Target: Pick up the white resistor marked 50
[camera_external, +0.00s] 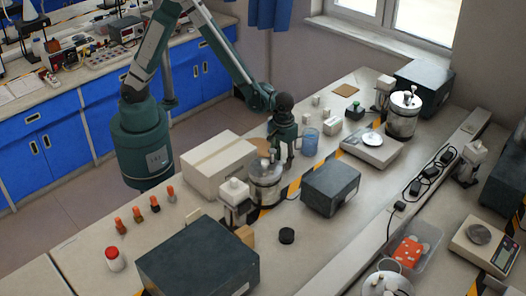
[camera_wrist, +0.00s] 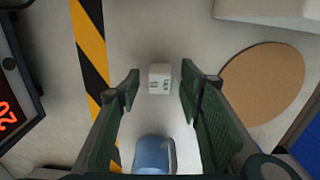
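A small white block (camera_wrist: 160,78), which looks like the white resistor, lies on the bench in the wrist view. It has dark print on its near face, too small to read for certain. My gripper (camera_wrist: 160,82) is open, with one green finger on each side of the block and visible gaps between. In the external view my gripper (camera_external: 283,161) points down over the bench, and I cannot make out the block beneath it. Other small white blocks (camera_external: 326,113) stand farther back on the bench.
A blue cup (camera_wrist: 152,155) stands close to the fingers; it also shows externally (camera_external: 310,141). A brown disc (camera_wrist: 262,87) lies to the right. Striped tape (camera_wrist: 91,50) and a dark box with red digits (camera_wrist: 15,100) are left.

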